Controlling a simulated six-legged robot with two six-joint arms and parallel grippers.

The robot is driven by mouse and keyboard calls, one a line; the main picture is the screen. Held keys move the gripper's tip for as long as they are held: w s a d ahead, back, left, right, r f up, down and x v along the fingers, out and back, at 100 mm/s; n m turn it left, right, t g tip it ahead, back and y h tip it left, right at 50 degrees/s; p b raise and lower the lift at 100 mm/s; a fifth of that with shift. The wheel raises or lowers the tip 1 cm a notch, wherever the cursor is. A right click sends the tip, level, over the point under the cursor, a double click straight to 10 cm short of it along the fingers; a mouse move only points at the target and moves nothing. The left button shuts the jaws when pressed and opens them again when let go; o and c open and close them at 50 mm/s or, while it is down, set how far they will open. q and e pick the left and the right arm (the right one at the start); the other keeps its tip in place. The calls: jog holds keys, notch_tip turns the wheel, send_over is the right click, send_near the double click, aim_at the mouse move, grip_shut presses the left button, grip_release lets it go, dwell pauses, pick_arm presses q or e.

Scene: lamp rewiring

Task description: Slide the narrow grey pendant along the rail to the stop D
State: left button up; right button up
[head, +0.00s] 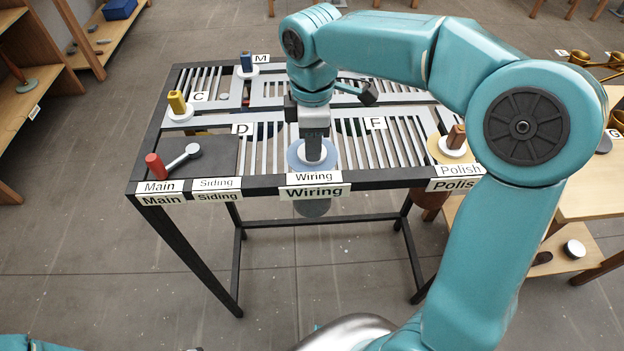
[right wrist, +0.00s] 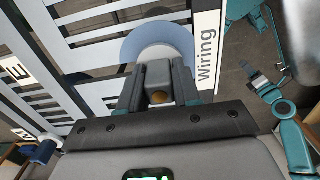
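The narrow grey pendant hangs in the rail table at the front Wiring label. Its grey top block (right wrist: 157,76) and pale blue disc (head: 299,160) show above the rails, and its grey lower part (head: 312,207) shows below the table's front edge. My right gripper (head: 314,150) points down onto it. In the right wrist view my right gripper (right wrist: 157,92) has its fingers against both sides of the block. The stop D label (head: 242,129) lies left of the pendant, on the slatted table top.
A yellow-topped pendant (head: 177,103) stands by C, a blue-topped one (head: 247,63) by M, a brown-topped one (head: 456,138) by Polish. A red knob (head: 154,166) and a grey lever (head: 183,156) sit on a dark plate at front left. Slatted rails between D and the pendant look clear.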

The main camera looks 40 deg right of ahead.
jog(key=shift+w+d+r+p, duration=0.3)
jog(key=shift+w+p, duration=0.2)
jog(key=shift+p, duration=0.15)
jog(key=w+d+p, duration=0.2)
jog(key=w+p, duration=0.1)
jog(key=w+d+p, duration=0.2)
jog(key=w+p, duration=0.2)
jog(key=w+d+p, duration=0.2)
jog(key=w+p, duration=0.2)
jog(key=shift+d+f, duration=0.3)
jog(key=shift+d, duration=0.1)
jog(key=shift+a, duration=0.1)
jog(key=w+a, duration=0.2)
jog(key=a, duration=0.2)
jog(key=w+a+p, duration=0.1)
jog(key=w+a, duration=0.1)
jog(key=a, duration=0.2)
jog(key=w+a, duration=0.3)
jog(key=a, duration=0.1)
jog(key=shift+w, duration=0.1)
